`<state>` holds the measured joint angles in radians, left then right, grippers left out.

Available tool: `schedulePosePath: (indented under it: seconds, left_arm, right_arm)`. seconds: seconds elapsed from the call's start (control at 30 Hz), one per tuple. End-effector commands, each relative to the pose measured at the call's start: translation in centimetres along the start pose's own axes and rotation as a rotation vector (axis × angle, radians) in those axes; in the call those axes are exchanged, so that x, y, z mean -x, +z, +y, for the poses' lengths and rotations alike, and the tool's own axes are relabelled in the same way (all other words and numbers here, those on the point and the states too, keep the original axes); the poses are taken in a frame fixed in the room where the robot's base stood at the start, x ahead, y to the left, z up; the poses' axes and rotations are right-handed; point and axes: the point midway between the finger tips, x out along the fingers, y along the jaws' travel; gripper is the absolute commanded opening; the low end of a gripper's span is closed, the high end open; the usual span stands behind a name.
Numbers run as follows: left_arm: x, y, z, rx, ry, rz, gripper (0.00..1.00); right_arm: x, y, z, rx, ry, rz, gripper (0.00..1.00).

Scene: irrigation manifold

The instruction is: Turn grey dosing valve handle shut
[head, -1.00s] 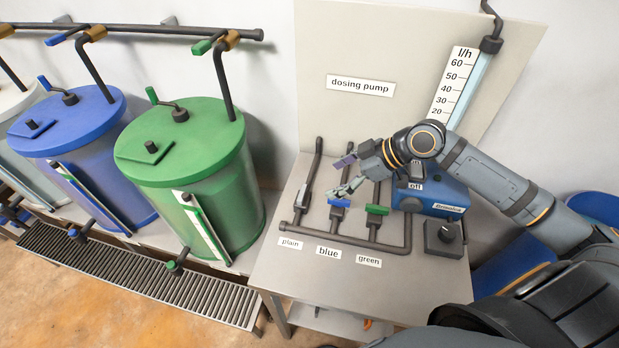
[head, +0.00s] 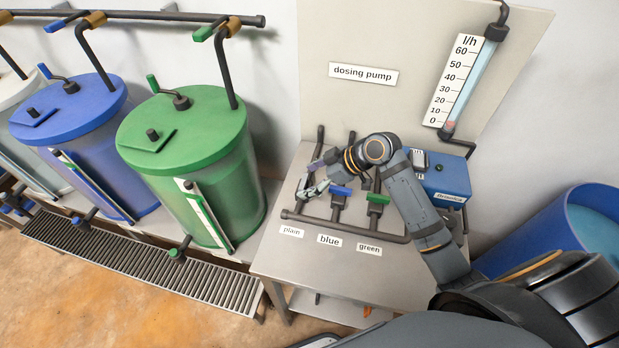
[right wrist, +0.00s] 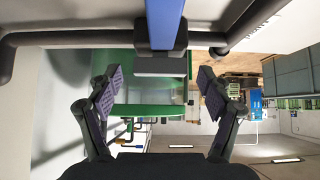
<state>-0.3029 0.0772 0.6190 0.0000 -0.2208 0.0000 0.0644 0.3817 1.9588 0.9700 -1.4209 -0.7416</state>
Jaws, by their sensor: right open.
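The grey dosing valve handle (head: 302,185) is on the plain line, at the left of the manifold. It appears to lie along its pipe and is partly covered by my right gripper (head: 309,178). In the right wrist view, my right gripper (right wrist: 158,82) is open. A grey block (right wrist: 160,67), likely this handle, shows between and slightly beyond its fingers, with no visible contact. My left gripper is in neither view.
The blue handle (head: 342,191) and green handle (head: 378,198) lie crosswise on neighbouring pipes. The blue one is close to my right gripper. The pump (head: 446,180) stands behind my right arm. The bench front (head: 330,270) is clear.

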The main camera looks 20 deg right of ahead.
Motion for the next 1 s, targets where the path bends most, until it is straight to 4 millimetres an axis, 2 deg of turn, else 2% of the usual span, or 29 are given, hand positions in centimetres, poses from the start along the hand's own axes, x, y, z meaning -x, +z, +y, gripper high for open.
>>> schedulePosePath:
  seconds: [0.3, 0.7, 1.0]
  left_arm:
    - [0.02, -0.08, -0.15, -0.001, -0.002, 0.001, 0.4]
    - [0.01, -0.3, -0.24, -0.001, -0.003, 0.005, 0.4]
    - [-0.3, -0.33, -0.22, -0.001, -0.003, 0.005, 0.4]
  right_arm:
    - [-0.3, 0.02, -0.02, 0.0, 0.0, 0.0, 0.79]
    - [-0.28, 0.03, -0.03, 0.0, -0.001, 0.0, 0.25]
    - [-0.38, 0.1, 0.1, 0.029, -0.031, -0.002, 0.25]
